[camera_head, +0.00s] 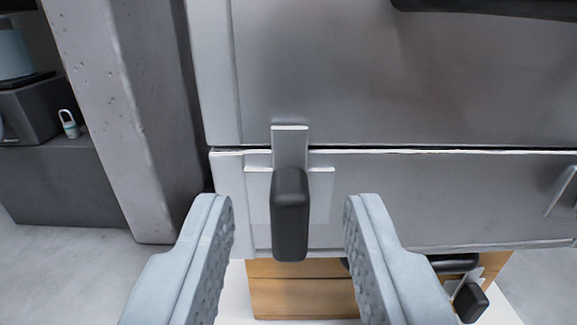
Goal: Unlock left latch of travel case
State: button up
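The silver travel case (420,195) fills the upper middle and right, with a thin seam between lid and base. Its left latch (290,214) has a black handle that hangs down over a silver plate, and a silver tongue (290,142) reaches up across the seam onto the lid. My gripper (289,218) is open, with one grey ridged finger on each side of the black handle. Nothing is visibly held, and both fingers look apart from the handle. A second silver fitting (562,190) shows at the right edge, partly cut off.
A concrete pillar (125,120) stands left of the case. Left of it are a dark grey cabinet (55,180) and a small padlock-shaped weight (69,124). A wooden block (300,290) and a black-handled fitting (470,300) are below the case. A black handle (490,8) is at the top.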

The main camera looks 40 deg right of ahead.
jog(key=shift+w+d, duration=0.3)
jog(key=shift+w, duration=0.05)
grip_shut()
